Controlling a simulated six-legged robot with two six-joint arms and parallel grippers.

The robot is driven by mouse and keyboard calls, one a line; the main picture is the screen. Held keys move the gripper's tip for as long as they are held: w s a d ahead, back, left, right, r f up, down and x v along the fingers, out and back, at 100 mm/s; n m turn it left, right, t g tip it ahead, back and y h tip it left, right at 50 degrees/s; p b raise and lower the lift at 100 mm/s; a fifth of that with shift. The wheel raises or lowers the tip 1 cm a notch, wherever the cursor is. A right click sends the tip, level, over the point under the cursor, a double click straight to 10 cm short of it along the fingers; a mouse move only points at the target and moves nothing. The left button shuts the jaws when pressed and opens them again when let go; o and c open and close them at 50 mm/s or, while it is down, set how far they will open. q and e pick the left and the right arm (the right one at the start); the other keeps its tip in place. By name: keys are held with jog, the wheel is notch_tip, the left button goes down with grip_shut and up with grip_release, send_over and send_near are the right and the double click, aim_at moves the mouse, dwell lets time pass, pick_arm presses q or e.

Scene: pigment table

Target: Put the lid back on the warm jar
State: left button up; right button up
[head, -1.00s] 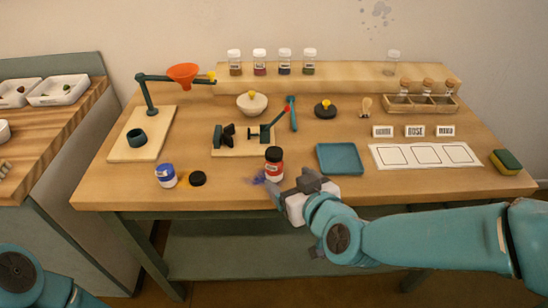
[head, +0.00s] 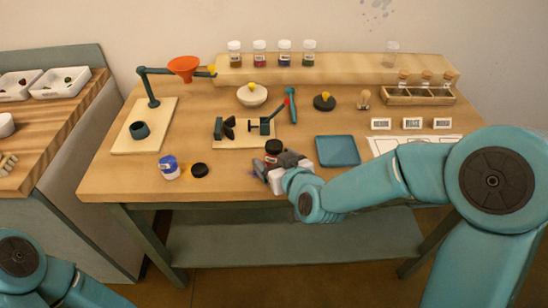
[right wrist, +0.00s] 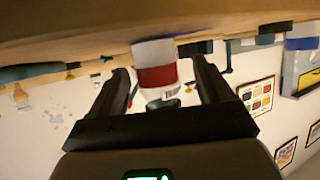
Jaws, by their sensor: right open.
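A jar with a red band (head: 273,158) stands near the table's front edge with a dark top. In the right wrist view, which is upside down, its white body and red band (right wrist: 158,76) lie between my fingers. My right gripper (head: 266,168) is open around it, partly hiding it in the head view; its fingers (right wrist: 165,85) show gaps at both sides. A loose black lid (head: 199,170) lies on the table to the left, beside a white jar with blue (head: 169,168). Which jar is the warm one is not marked. My left gripper is out of view.
A blue tray (head: 337,151) lies right of the red-banded jar. A clamp stand (head: 245,128) is behind it. A funnel stand (head: 150,130) stands at the left and a rack (head: 420,97) at the back right.

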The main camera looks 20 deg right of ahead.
aim_at(271, 140)
jog(key=x, duration=0.3)
jog(key=shift+w+d+f, duration=0.1)
jog(key=shift+f, duration=0.1)
jog(key=c, duration=1.1)
jog(key=shift+r, duration=0.1)
notch_tip(271, 140, up, 10)
jog(key=p, duration=0.2)
jog(key=shift+p, duration=0.3)
notch_tip(271, 140, up, 10)
jog(key=p, duration=0.5)
